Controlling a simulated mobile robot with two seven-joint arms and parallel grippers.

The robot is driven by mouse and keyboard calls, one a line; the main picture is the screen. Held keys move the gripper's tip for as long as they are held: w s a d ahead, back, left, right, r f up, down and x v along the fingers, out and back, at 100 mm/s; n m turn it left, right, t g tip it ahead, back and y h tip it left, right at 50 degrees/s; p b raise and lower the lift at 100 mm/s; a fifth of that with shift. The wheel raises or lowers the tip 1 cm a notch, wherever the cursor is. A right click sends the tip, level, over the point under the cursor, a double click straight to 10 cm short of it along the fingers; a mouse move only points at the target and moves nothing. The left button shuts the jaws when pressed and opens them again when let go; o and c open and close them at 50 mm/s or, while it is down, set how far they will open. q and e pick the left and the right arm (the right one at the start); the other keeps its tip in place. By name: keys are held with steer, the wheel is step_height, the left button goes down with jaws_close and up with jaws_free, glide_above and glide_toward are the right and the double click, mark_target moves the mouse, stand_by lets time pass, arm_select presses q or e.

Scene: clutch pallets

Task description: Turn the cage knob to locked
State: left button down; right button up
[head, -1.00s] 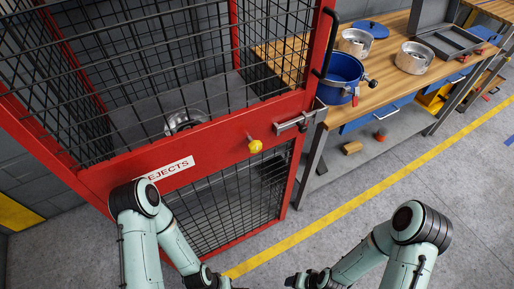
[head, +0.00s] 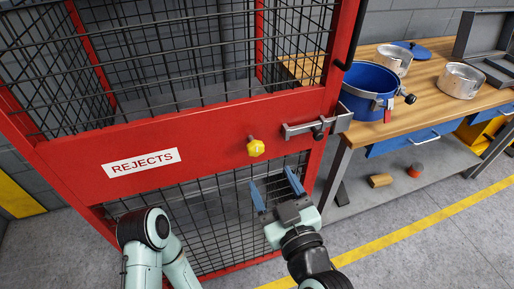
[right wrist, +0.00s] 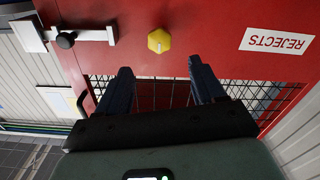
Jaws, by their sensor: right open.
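The yellow cage knob (head: 256,148) sits on the red crossbar of the cage door (head: 215,143), right of the REJECTS label. It also shows in the right wrist view (right wrist: 160,40), just beyond the fingertips and between them. My right gripper (head: 272,180) is open and empty, a little below the knob and apart from it; its blue fingers show in the right wrist view (right wrist: 158,68). A grey slide bolt (head: 310,127) with a dark knob is right of the yellow knob. My left arm is at the bottom left; its gripper is out of frame.
A wooden workbench (head: 440,103) stands right of the cage. It carries a blue pot (head: 369,83) close to the door's right post, and silver housings (head: 461,80). The floor before the door is clear, with a yellow line (head: 400,240).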

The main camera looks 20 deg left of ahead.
mark_target(257, 151)
steer(key=x, duration=1.1)
steer(key=shift+w+a+f, duration=0.1)
steer(key=shift+w+a, duration=0.15)
steer(key=shift+w, duration=0.05)
steer(key=c, duration=1)
